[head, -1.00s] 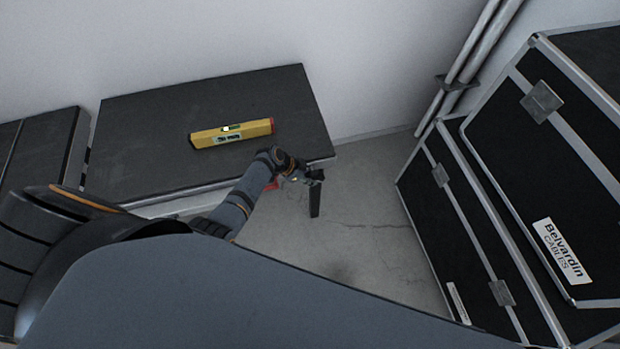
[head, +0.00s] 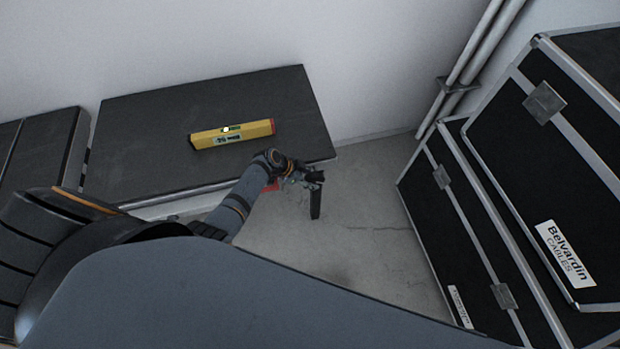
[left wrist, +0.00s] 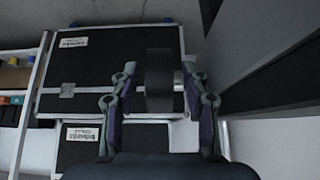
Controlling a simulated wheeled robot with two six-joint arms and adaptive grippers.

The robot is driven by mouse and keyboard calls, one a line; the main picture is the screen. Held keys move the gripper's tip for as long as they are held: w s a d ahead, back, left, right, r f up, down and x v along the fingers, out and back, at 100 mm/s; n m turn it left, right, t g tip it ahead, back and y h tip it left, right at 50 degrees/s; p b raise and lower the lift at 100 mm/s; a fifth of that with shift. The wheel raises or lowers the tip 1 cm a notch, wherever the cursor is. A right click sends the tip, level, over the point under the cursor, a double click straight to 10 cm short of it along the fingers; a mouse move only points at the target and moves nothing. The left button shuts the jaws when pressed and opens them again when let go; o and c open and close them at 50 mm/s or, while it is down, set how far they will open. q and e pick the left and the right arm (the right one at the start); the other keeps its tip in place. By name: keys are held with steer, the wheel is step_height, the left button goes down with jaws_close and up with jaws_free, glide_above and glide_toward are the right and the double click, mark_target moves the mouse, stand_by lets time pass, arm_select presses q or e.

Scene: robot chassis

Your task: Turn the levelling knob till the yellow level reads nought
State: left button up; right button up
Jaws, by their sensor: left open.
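The yellow level (head: 256,132) lies on the dark table top (head: 150,165). Its small window and vial face up, but the reading is too small to make out. My left gripper (head: 314,178) is at the table's near right corner, beside a dark upright post (head: 316,204) below the edge. In the left wrist view, the open fingers of my left gripper (left wrist: 158,84) stand on either side of a dark, rounded part (left wrist: 158,66), seemingly the levelling knob. Some gap shows at its sides; I cannot tell whether either finger touches it. My right gripper is not in view.
Black cases with metal edges (head: 480,215) stand at the right, with grey floor (head: 370,240) between them and the table. Pipes (head: 474,60) run up the wall behind. Another dark case or table (head: 38,145) stands at the left. My own arm fills the foreground.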

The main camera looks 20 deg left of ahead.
arm_select(q)
steer(key=shift+a+r, duration=0.1)
steer(key=shift+a, duration=0.05)
steer(key=v, duration=1.1)
steer(key=shift+s+r, duration=0.15)
steer(key=shift+r, duration=0.15)
